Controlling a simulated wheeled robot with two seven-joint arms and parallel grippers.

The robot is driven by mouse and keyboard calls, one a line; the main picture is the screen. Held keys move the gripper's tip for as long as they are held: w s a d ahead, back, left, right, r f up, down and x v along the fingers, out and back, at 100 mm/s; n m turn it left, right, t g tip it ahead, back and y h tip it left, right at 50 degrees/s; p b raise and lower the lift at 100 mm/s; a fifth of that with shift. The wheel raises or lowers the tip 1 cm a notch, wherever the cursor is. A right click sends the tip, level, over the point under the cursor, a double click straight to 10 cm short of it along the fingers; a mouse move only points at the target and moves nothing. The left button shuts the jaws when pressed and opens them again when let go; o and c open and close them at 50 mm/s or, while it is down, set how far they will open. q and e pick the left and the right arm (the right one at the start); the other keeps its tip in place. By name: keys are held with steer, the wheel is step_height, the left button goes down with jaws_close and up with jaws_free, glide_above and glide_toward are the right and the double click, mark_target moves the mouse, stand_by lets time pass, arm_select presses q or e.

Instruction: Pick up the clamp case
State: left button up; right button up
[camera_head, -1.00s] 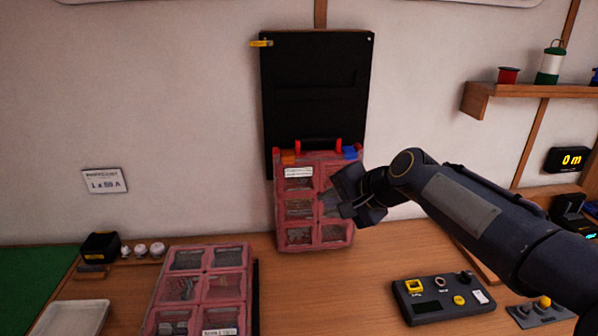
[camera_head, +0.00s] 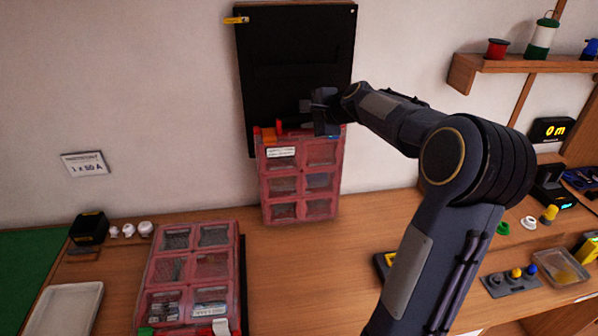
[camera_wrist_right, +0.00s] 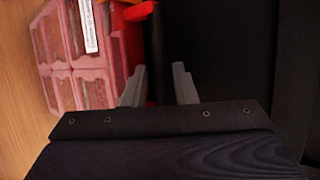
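A red, clear-lidded compartment case (camera_head: 300,170) stands upright on the table against a black wall panel (camera_head: 295,60). It has a white label, an orange latch and red clips along its top; it also shows in the right wrist view (camera_wrist_right: 90,80). A second red case (camera_head: 190,265) lies flat at the front left. I cannot read either label, so I cannot tell which is the clamp case. My right gripper (camera_head: 318,112) is at the upright case's top edge. In the wrist view its two grey fingers (camera_wrist_right: 158,87) are apart, with something dark between them. My left gripper is out of view.
A pale tray (camera_head: 65,310) and a small black box (camera_head: 88,228) with white knobs are at the left. A wooden shelf (camera_head: 520,65) holds a red spool and a lantern. A button panel (camera_head: 510,283) and small parts sit at the right. My right arm hides part of the table.

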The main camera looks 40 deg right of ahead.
steer(key=shift+c, duration=0.2)
jaws_close()
steer(key=shift+w+r, duration=0.1)
steer(key=shift+r, duration=0.15)
